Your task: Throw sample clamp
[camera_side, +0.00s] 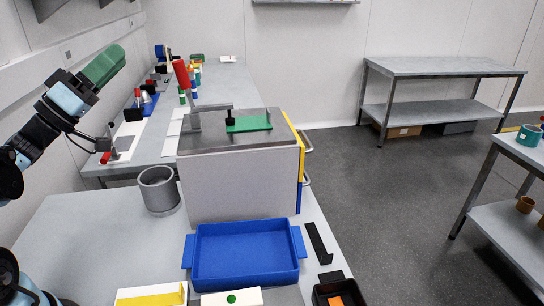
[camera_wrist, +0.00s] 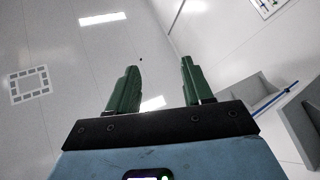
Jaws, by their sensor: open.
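The sample clamp (camera_side: 194,121) is a grey metal toggle clamp on top of a grey box, with a red handle (camera_side: 181,74) standing nearly upright. Its bar reaches right, and its black tip (camera_side: 229,117) is over the left part of a green plate (camera_side: 252,124); I cannot tell whether it touches. My gripper (camera_side: 116,55) has green fingers and is raised at the upper left, well apart from the clamp and pointing up and right. In the wrist view my gripper (camera_wrist: 157,66) is open and empty, facing wall and ceiling; the clamp is not in that view.
The grey box (camera_side: 238,185) stands on the bench. A blue tray (camera_side: 246,280) lies in front, a grey cup (camera_side: 158,190) to its left. Another red-handled clamp (camera_side: 112,150) is on the bench behind. The air between my gripper and the clamp looks clear.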

